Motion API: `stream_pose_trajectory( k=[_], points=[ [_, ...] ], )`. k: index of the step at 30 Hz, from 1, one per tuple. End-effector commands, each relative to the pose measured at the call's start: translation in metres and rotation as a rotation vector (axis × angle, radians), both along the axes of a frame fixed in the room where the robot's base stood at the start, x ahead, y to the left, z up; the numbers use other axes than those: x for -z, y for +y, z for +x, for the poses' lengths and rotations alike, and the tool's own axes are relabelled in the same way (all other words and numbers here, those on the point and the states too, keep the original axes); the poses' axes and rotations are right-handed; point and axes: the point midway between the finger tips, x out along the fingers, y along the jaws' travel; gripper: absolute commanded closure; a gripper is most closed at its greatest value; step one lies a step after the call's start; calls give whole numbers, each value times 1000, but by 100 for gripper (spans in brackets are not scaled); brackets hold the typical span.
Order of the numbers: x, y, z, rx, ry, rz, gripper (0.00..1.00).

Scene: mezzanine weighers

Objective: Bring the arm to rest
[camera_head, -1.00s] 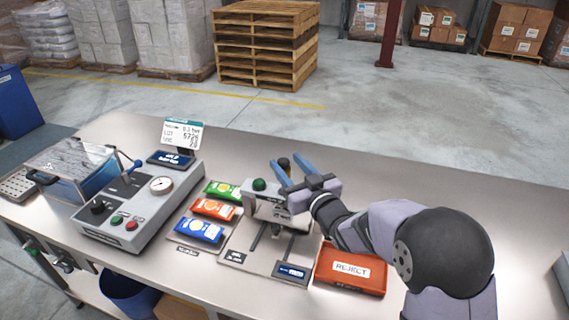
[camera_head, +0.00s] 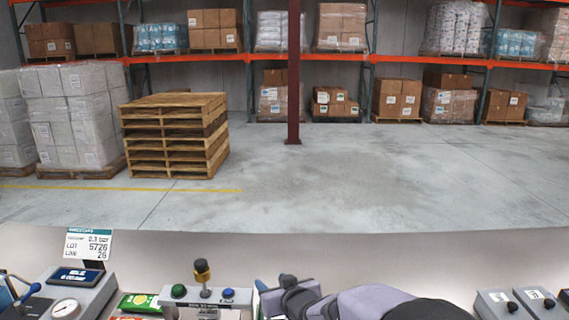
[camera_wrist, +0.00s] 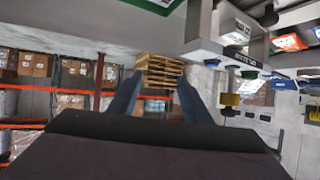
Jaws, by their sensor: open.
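My gripper (camera_head: 268,290) shows at the bottom of the head view, just right of the small station (camera_head: 205,298) with a green and a blue button and an upright black-and-yellow lever. My arm runs from the gripper to the right along the bottom edge of the head view. Most of the bench is cut off below the picture.
A gauge box (camera_head: 68,306) with a lot sign (camera_head: 88,246) stands at the left. A green packet (camera_head: 140,303) lies beside it. Grey boxes with black knobs (camera_head: 505,303) stand at the far right. Beyond the bench are open floor, stacked pallets (camera_head: 172,140) and shelving.

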Motion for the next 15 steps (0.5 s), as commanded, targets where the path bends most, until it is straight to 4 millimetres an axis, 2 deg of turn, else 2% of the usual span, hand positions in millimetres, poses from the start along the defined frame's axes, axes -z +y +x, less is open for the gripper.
stream_pose_trajectory(
  k=[1,5,6,10,15],
  points=[
    [16,-29,-14,54,78,-43,56],
    [56,-91,-66,165,302,-139,56],
    [67,-107,-85,194,374,-163,56],
    [95,-149,-155,268,604,-217,56],
    [115,-176,-241,315,859,-243,56]
  ],
)
